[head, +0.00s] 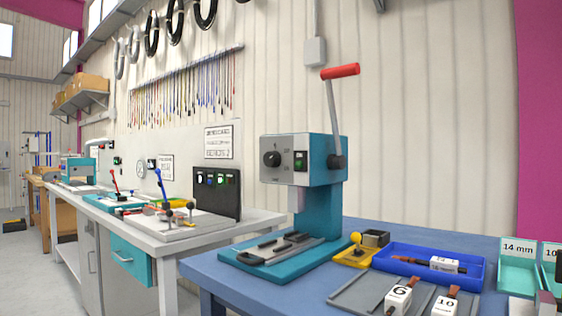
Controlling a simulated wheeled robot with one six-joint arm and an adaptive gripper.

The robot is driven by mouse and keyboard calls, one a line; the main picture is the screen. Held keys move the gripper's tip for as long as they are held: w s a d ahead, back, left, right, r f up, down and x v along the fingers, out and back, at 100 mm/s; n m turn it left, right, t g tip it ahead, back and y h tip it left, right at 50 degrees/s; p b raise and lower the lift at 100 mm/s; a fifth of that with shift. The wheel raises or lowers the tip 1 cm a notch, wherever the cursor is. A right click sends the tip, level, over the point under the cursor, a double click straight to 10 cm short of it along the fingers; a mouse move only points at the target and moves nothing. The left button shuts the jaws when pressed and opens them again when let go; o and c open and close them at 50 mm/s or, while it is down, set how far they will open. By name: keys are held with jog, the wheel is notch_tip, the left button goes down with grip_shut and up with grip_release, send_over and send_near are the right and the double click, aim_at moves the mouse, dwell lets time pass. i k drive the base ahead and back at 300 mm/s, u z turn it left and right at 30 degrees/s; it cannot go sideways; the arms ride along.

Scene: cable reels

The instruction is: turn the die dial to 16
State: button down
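The die dial, a round black knob (271,159), sits on the front face of a grey and teal press (318,215). Small marks surround the knob, but they are too small to read, so I cannot tell its setting. A green-lit switch (300,161) is right of it on the same face. The press's lever with a red grip (340,71) rises at its right side. My gripper is not in view.
The press stands on a blue-topped table (218,276). A grey bench (254,225) with tools is to the left. Open floor (25,262) shows at far left.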

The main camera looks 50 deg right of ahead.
aim_at(272, 159)
jog(key=z, duration=0.5)
jog(key=k, duration=1.1)
jog(key=u, duration=0.4)
jog(key=i, duration=1.5)
jog(key=z, duration=0.6)
